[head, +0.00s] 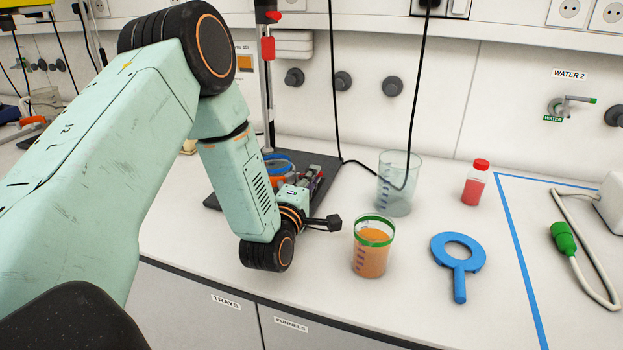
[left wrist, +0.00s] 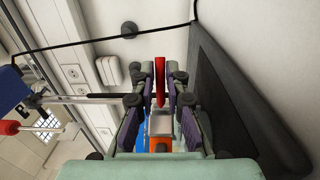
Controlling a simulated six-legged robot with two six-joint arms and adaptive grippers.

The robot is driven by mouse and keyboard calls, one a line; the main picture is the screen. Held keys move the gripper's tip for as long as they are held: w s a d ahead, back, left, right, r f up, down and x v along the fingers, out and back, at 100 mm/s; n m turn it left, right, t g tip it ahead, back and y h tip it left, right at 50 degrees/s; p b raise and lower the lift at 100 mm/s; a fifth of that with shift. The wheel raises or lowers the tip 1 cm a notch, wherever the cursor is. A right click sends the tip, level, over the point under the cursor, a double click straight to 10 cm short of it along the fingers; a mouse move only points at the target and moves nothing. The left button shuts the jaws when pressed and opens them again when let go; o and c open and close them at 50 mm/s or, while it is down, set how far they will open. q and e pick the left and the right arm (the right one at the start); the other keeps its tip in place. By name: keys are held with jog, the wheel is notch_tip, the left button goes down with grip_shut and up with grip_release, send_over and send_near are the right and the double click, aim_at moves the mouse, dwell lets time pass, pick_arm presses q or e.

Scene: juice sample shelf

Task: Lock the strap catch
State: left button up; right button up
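My left gripper (left wrist: 160,75) shows in the left wrist view with its two fingers on either side of a narrow red part (left wrist: 160,88). Below the red part are a grey metal plate (left wrist: 161,122) and an orange piece (left wrist: 159,145), with blue beside them. The red part may belong to the strap catch; the view is too small to be sure. The frames do not show clearly whether the fingers press on it. In the head view my left wrist hangs by the dark stand base, where a blue strap-like loop (head: 279,160) shows. My right gripper is not in view.
The dark base plate (head: 328,166) carries an upright rod. Black cables hang nearby.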

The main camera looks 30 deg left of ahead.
pick_arm(q)
jog(key=shift+c, duration=0.8)
grip_shut()
jog(key=shift+a, duration=0.1)
jog(key=y+b, duration=0.1)
jog(key=n+y+b, duration=0.1)
jog(key=b, duration=0.1)
jog(key=shift+w+n+g+y, duration=0.3)
jog(key=shift+w+n+g+y+b, duration=0.2)
jog(key=shift+n+g+y+b, duration=0.4)
jog(key=shift+y, duration=0.4)
jog(key=shift+w+a+n+g+y+b, duration=0.1)
jog(key=shift+a+n+g+y+b, duration=0.1)
jog(key=shift+n+g+y+b, duration=0.55)
jog(key=shift+t+y, duration=0.25)
jog(key=shift+p, duration=0.3)
